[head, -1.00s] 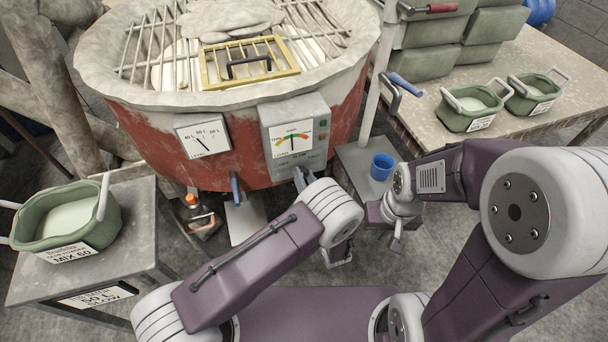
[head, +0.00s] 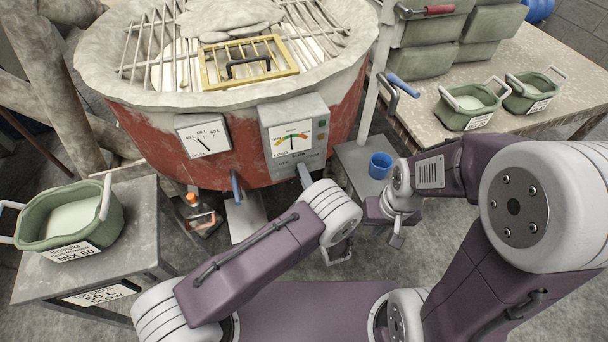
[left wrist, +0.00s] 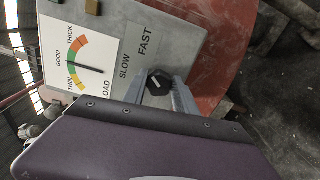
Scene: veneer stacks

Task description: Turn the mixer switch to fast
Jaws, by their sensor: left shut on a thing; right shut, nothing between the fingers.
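The mixer (head: 240,150) is a red drum with a grey control box (head: 312,112) on its front. The box has a load gauge (head: 292,140) and OFF, SLOW and FAST labels. In the left wrist view, the black switch knob (left wrist: 158,83) with a pale mark sits between the fingers of my left gripper (left wrist: 162,92), below the SLOW and FAST labels. I cannot tell exactly which label its mark meets. In the head view my left gripper (head: 305,176) hides the knob. My right gripper (head: 396,239) is shut and empty, low over the floor, apart from the mixer.
A green tub (head: 105,225) stands on a grey table (head: 150,215) at left. More tubs (head: 470,118) stand on the right table (head: 430,85). A blue cup (head: 380,165) sits on a low plate. A blue lever (head: 236,187) projects from the drum near my left arm.

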